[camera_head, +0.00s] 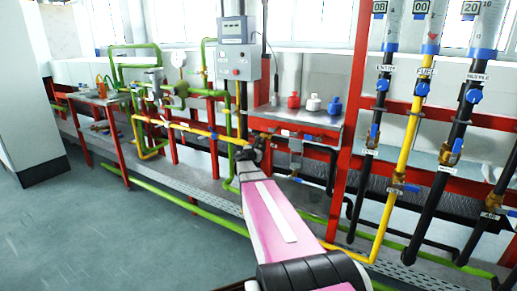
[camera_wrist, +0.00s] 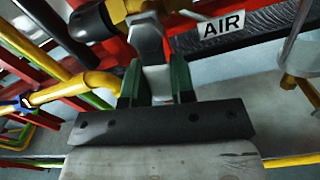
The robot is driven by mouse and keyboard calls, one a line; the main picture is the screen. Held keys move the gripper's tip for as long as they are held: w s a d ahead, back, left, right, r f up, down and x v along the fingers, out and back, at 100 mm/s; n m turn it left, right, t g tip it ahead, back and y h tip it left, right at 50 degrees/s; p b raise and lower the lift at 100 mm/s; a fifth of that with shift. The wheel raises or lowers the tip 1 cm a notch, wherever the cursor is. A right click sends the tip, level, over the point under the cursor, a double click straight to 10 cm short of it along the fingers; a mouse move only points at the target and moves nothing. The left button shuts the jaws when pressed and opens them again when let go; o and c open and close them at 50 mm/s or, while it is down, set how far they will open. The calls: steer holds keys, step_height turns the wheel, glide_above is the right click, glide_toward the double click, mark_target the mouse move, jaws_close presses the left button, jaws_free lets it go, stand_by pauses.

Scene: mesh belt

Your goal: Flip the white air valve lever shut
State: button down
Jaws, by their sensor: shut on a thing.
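My gripper (camera_wrist: 157,66) has its two dark green fingers closed on a pale grey-white lever (camera_wrist: 150,42) in the wrist view. The lever runs up from between the fingers toward a brass valve body (camera_wrist: 128,8) at the top edge. A white label reading AIR (camera_wrist: 221,25) sits just right of the valve. In the head view my gripper (camera_head: 252,150) is small and dark at the far end of my pink arm, in front of the pipework. The lever cannot be made out there.
A yellow pipe (camera_wrist: 62,91) runs left of my gripper, and a brass fitting (camera_wrist: 287,81) is to the right. In the head view a grey control box (camera_head: 238,62) stands behind, with red frame posts (camera_head: 350,120) and labelled pipes at right. Open floor (camera_head: 110,235) lies front left.

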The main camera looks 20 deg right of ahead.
steer(key=shift+s+d+f+n, duration=0.1)
steer(key=shift+s+n, duration=0.1)
steer(key=shift+n, duration=0.35)
steer(key=shift+s+d+n, duration=0.1)
steer(key=shift+s+n, duration=0.05)
steer(key=shift+n, duration=0.4)
steer(key=shift+s, duration=0.1)
steer(key=c, duration=1)
jaws_free()
steer(key=shift+o, duration=0.2)
steer(key=v, duration=1)
steer(key=shift+s+a, duration=0.25)
